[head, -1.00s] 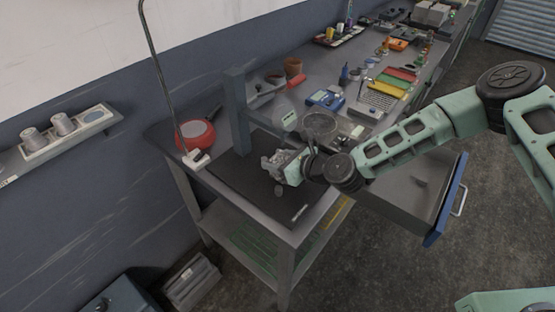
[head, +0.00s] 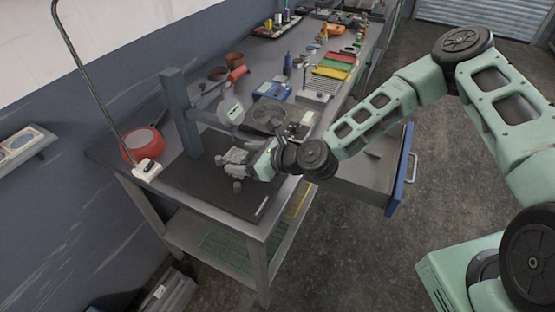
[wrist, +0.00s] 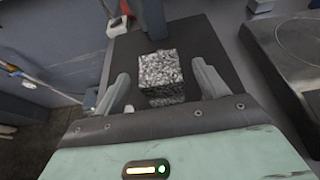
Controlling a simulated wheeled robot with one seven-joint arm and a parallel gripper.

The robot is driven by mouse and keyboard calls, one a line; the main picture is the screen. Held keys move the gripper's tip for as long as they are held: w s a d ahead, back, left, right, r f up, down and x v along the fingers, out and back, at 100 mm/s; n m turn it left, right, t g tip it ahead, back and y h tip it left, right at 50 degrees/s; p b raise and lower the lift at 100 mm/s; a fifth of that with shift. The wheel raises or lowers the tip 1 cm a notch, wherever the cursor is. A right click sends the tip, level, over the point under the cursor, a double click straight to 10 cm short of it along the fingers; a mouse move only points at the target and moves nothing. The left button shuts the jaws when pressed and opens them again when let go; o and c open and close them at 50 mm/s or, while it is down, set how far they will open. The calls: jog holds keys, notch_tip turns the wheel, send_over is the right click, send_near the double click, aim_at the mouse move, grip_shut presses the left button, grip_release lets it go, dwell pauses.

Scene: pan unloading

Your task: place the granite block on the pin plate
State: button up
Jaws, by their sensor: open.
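The granite block (wrist: 160,68), a speckled grey cube, shows in the wrist view between and slightly beyond my gripper's fingers (wrist: 160,75). The fingers stand apart, one at each side, with a visible gap on both sides. Dark mat surface shows around the block. In the head view my gripper (head: 236,162) is low over the black mat (head: 190,178) on the bench corner; the block cannot be told clearly from the fingers there. I cannot pick out the pin plate with certainty in either view.
A red round case (head: 142,146) is at the left. An open drawer (head: 375,175) juts out below my arm.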

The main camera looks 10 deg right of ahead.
jog(key=b+v, duration=0.2)
jog(key=v, duration=1)
jog(key=shift+s+d+r, duration=0.2)
jog(key=shift+d+r, duration=0.05)
jog(key=s+f+n+g+h, duration=0.4)
jog(key=s+n+g, duration=0.6)
jog(key=n, duration=0.8)
jog(key=s+d+r+n+t+h, duration=0.1)
jog(key=s+r+n+h, duration=0.5)
jog(key=s+r+n, duration=0.6)
notch_tip(320, 180, up, 3)
jog(key=d+n, duration=0.1)
jog(key=n, duration=0.2)
jog(key=shift+d+t+b, duration=0.2)
jog(key=shift+t+b, duration=0.1)
jog(key=shift+b, duration=0.05)
jog(key=shift+w, duration=0.1)
jog(key=shift+c, duration=0.3)
